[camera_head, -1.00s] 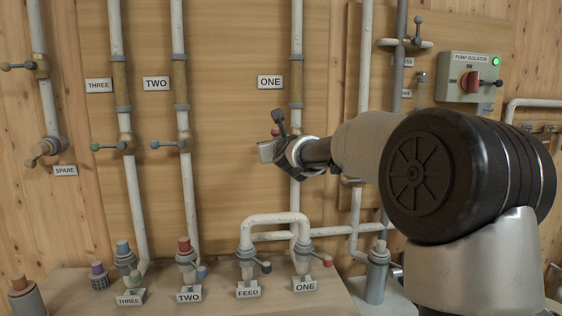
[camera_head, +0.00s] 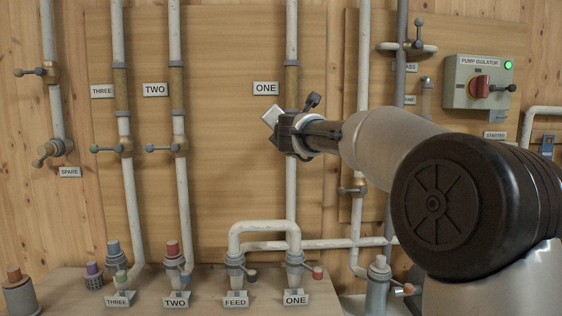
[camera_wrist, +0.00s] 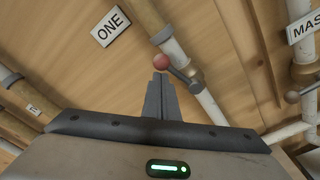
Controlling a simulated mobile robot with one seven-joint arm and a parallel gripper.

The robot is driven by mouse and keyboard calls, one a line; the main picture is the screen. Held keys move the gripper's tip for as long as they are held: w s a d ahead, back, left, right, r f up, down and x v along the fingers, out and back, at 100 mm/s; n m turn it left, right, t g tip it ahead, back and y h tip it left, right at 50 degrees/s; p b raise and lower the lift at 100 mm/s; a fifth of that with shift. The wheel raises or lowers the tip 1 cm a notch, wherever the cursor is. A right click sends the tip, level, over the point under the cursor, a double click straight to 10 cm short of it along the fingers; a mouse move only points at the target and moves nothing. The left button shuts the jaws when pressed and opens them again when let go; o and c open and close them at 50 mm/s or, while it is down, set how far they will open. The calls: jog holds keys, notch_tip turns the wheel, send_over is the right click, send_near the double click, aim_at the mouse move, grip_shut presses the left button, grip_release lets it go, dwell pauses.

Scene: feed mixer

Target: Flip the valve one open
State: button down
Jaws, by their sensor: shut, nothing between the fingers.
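Valve one sits on the white pipe (camera_head: 292,190) below the ONE label (camera_head: 266,88). My gripper hides its body and lever in the head view. In the wrist view, the valve's brass body (camera_wrist: 193,78) shows on the pipe, with a lever ending in a red ball (camera_wrist: 161,62). The lever slants off the pipe; its exact angle is hard to tell. My gripper (camera_wrist: 160,78) is shut and empty, its fingertips right at the red ball. I cannot tell whether they touch it. In the head view, my gripper (camera_head: 272,115) is in front of pipe one.
Valve two's blue-tipped lever (camera_head: 163,148) and valve three's green-tipped lever (camera_head: 106,149) stick out left. A pump isolator box (camera_head: 478,82) is at right. Below are a looped feed pipe (camera_head: 262,226) and a bench with labelled fittings. The panel between pipes two and one is clear.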

jog(key=shift+d+r+m+b, duration=0.4)
jog(key=shift+d+m, duration=0.35)
jog(key=shift+m, duration=0.35)
jog(key=shift+d, duration=0.2)
